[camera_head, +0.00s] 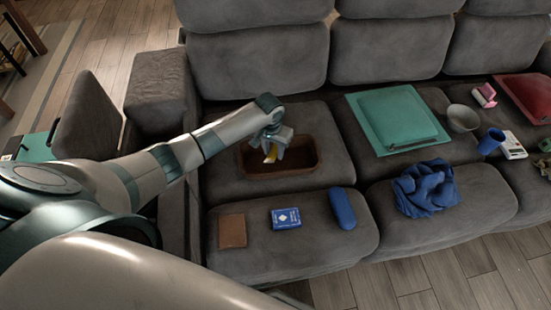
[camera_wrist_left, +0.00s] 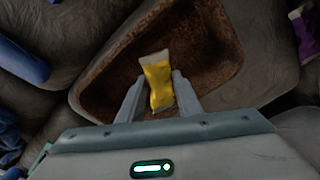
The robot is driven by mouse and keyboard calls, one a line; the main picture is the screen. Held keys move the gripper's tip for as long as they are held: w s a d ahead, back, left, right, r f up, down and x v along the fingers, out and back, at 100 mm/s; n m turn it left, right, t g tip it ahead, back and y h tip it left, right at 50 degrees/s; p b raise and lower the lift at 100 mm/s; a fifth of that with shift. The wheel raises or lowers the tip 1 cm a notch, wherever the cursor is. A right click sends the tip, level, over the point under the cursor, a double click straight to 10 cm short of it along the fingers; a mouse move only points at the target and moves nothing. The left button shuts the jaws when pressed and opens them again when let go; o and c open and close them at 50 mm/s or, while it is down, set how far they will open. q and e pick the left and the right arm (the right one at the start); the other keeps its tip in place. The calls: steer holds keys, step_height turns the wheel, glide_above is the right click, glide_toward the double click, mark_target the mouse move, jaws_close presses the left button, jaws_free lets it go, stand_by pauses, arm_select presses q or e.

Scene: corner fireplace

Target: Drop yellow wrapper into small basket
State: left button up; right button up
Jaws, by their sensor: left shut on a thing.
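The yellow wrapper (camera_wrist_left: 157,82) is held between the two fingers of my left gripper (camera_wrist_left: 153,95) in the left wrist view. It also shows as a small yellow piece in the head view (camera_head: 270,155). My left gripper (camera_head: 273,146) is shut on it, over the small brown basket (camera_head: 299,170) on the left sofa seat. In the left wrist view the basket (camera_wrist_left: 90,90) lies open behind the wrapper, with no other thing seen inside. I cannot tell the exact height of the wrapper over the basket floor. My right gripper is not in view.
In front of the basket lie a brown square (camera_head: 232,231), a blue card box (camera_head: 286,218) and a blue case (camera_head: 342,208). To the right are a teal folded item (camera_head: 395,115), a blue cloth (camera_head: 425,188), a grey bowl (camera_head: 463,117) and a blue cup (camera_head: 490,142).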

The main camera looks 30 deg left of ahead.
arm_select(q)
steer(key=o, duration=1.1)
steer(key=shift+r, duration=0.1)
step_height(320, 180, up, 17)
steer(key=s, duration=0.2)
steer(key=shift+p, duration=0.45)
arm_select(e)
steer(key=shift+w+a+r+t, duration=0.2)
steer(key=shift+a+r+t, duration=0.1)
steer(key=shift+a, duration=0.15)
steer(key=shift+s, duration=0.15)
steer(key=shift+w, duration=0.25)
